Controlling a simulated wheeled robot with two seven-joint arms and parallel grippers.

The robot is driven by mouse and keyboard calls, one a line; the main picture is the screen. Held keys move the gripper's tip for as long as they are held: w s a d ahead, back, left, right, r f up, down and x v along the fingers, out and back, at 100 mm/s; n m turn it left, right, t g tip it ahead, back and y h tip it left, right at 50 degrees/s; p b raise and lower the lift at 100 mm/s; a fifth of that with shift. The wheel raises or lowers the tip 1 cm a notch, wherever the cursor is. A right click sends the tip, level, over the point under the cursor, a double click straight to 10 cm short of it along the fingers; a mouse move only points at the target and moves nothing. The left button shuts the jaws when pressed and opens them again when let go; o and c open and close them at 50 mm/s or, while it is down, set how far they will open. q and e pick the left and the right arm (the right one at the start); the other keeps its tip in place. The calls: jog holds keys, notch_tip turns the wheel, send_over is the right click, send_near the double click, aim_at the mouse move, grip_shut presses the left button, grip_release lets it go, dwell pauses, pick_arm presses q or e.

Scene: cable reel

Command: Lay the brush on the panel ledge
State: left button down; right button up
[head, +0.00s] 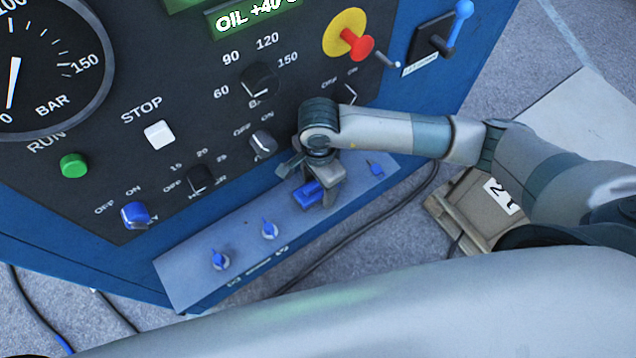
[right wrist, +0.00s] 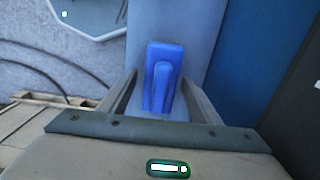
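A blue block with a raised lengthwise grip (head: 308,194), which looks like the brush, lies on the grey panel ledge (head: 185,272). Its bristles are not visible. My right gripper (head: 318,190) is over the ledge, pointing down around the brush. In the right wrist view the brush (right wrist: 163,80) sits between the two spread fingers, and the narrow grip stands clear of both. The ledge (right wrist: 195,45) shows behind it as a pale strip. The gripper hides part of the brush in the head view. My left gripper is not in view.
The dark control panel with knobs and a STOP button (head: 159,135) rises behind. A wooden crate (head: 470,212) and a black cable are on the floor at right.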

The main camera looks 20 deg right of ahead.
jog(key=shift+r, duration=0.15)
jog(key=shift+r, duration=0.1)
jog(key=shift+r, duration=0.4)
notch_tip(320, 180, up, 10)
jog(key=b, duration=0.3)
jog(key=shift+b, duration=0.3)
jog(key=shift+r, duration=0.5)
